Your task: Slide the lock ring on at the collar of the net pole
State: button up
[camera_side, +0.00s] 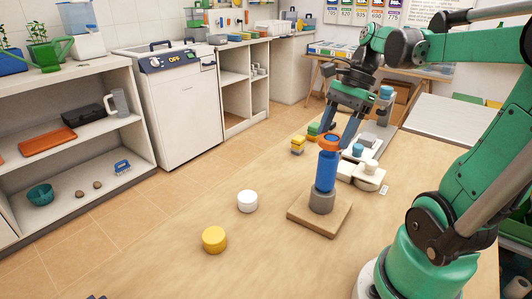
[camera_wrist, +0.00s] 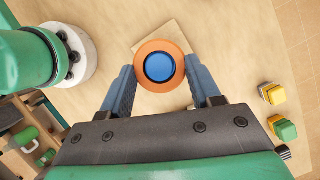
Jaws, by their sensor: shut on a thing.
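The orange lock ring (camera_side: 329,141) is at the top end of the blue net pole (camera_side: 325,172). My gripper (camera_side: 333,127) comes down from above and is shut on the ring. The pole stands upright in a grey collar (camera_side: 321,203) on a square wooden board (camera_side: 302,214). In the wrist view the ring (camera_wrist: 145,79) lies between the two fingers of my gripper (camera_wrist: 160,72), and the pole's round blue top (camera_wrist: 159,67) shows inside its hole. I cannot tell how far the ring is down around the pole. The collar is hidden in the wrist view.
A white puck (camera_side: 247,201) and a yellow puck (camera_side: 214,240) stand on the table left of the board. Pale fixtures (camera_side: 368,175) stand close behind the pole. Small yellow and green blocks (camera_side: 297,146) lie farther back. The table's front is mostly clear.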

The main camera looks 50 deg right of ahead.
aim_at(336, 136)
jog(key=shift+f, duration=0.9)
jog(key=o, duration=1.3)
jog(key=shift+r, duration=0.1)
jog(key=shift+v, duration=2.75)
jog(key=w+a+f+n+t+h, duration=0.2)
jog(key=a+n, duration=0.5)
jog(key=n, duration=0.4)
jog(key=w+a+f+n+t+h, duration=0.2)
jog(key=w+a+f+n+t, duration=0.1)
jog(key=a+n, duration=0.5)
notch_tip(336, 136, down, 2)
jog(key=w+n, duration=0.1)
jog(key=n, duration=0.2)
jog(key=shift+w+f+t, duration=0.15)
jog(key=shift+w+t, duration=0.15)
jog(key=shift+w, duration=0.05)
